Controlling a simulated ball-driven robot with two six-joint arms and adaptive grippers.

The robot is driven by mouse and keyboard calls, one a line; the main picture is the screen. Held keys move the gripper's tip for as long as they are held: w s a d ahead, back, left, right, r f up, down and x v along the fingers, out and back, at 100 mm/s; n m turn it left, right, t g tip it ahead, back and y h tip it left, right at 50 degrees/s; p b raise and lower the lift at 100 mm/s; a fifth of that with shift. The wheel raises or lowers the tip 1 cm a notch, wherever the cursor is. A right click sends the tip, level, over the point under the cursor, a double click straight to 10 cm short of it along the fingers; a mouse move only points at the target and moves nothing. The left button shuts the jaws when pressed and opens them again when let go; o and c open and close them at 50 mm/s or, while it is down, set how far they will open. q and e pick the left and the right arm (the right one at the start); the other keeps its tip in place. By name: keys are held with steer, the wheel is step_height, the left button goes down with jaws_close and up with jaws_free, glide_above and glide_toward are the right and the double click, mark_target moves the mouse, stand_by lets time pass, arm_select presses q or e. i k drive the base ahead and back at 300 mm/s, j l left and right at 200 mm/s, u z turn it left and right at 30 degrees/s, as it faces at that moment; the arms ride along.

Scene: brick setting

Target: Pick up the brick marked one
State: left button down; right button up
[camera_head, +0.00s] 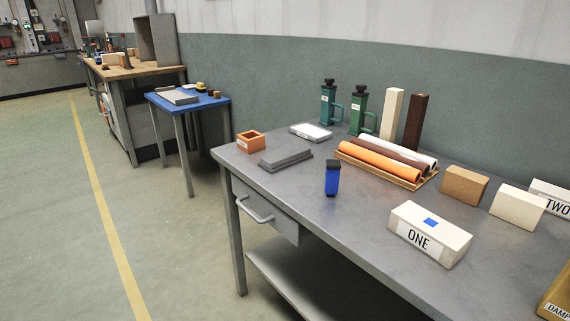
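The brick marked ONE (444,224) is a cream-white block lying near the front edge of the grey table (365,234), at the right of the head view. A label with black letters is on its front face and a small blue square is on its top. Nothing is touching it. Another white block marked TWO (551,192) is at the right edge, partly cut off. Neither of my grippers shows in this view.
A tan brick (465,185) and a plain white brick (518,207) stand behind the ONE brick. A tray of rolls (388,161) lies further back. A yellowish box (558,296) is at the lower right. Bare tabletop lies left of the ONE brick.

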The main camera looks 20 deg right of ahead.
mark_target(443, 241)
steer(key=l+z, duration=0.1)
steer(key=z, duration=0.35)
steer(key=l+z, duration=0.1)
steer(key=z, duration=0.35)
steer(key=l+z, duration=0.1)
steer(key=z, duration=0.35)
steer(key=u, duration=1.45)
steer(key=z, duration=1.45)
